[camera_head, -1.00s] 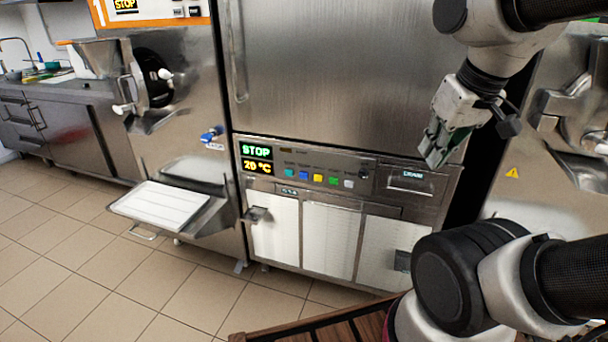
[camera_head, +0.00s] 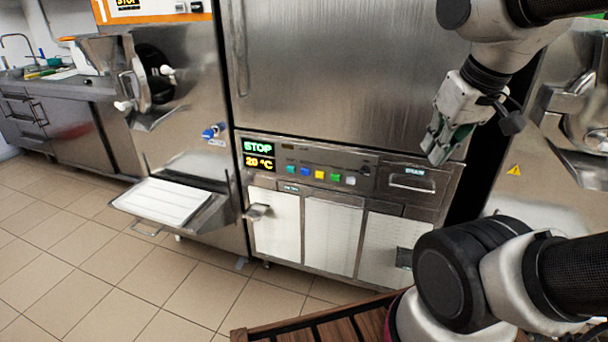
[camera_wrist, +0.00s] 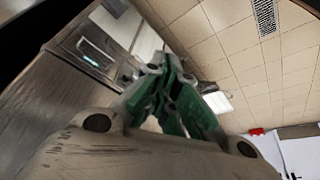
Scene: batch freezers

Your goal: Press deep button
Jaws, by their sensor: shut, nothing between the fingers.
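The green fingers also show together in the wrist view (camera_wrist: 165,72).
White lower doors (camera_head: 330,235) are below. A machine with a protruding tray (camera_head: 165,202) stands at left, another machine (camera_head: 580,110) at right. A wooden slatted piece (camera_head: 300,325) is at the bottom.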

